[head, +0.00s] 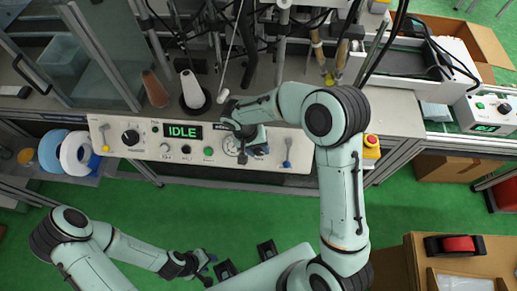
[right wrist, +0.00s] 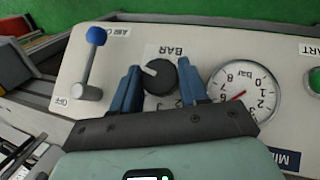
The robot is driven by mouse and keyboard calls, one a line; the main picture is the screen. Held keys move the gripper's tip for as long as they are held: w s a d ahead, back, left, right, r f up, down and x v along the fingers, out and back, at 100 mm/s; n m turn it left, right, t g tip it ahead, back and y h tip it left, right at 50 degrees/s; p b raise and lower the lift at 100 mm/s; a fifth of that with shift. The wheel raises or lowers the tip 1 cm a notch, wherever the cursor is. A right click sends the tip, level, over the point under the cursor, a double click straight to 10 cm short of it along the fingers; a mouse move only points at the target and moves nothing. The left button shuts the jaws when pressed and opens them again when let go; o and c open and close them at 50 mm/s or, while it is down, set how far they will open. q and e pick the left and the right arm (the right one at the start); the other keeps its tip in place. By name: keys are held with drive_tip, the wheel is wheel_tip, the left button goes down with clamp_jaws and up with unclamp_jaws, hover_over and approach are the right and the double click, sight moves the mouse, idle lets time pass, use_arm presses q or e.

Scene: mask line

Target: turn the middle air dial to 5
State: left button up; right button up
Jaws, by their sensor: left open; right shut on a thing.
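The air dial is a black round knob (right wrist: 160,77) with a pale pointer mark, beside the printed word BAR on the white panel. My right gripper (head: 243,155) is over the panel in the head view. In the right wrist view its two blue fingers (right wrist: 160,88) stand on either side of the knob and are shut on it. A round gauge (right wrist: 245,92) marked bar sits just right of the knob, with a thin red needle; I cannot read its value surely. My left gripper (head: 206,266) is open and empty, low over the green floor, away from the panel.
A blue-tipped lever (right wrist: 92,62) stands left of the knob, near an OFF label. The panel (head: 112,143) also carries a green IDLE display (head: 182,131), a black knob (head: 130,137) and a green button (head: 208,151). A red stop button (head: 371,141) sits at right.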

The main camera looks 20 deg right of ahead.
drive_tip(key=shift+a+n+h, duration=0.15)
drive_tip(key=shift+n+h, duration=0.95)
drive_tip(key=shift+h, duration=0.1)
drive_tip(key=shift+w, duration=0.1)
drive_tip(key=o, duration=1)
drive_tip(key=shift+o, duration=0.2)
drive_tip(key=v, duration=1.3)
drive_tip(key=shift+w, duration=0.2)
drive_tip(key=shift+a+r, duration=0.1)
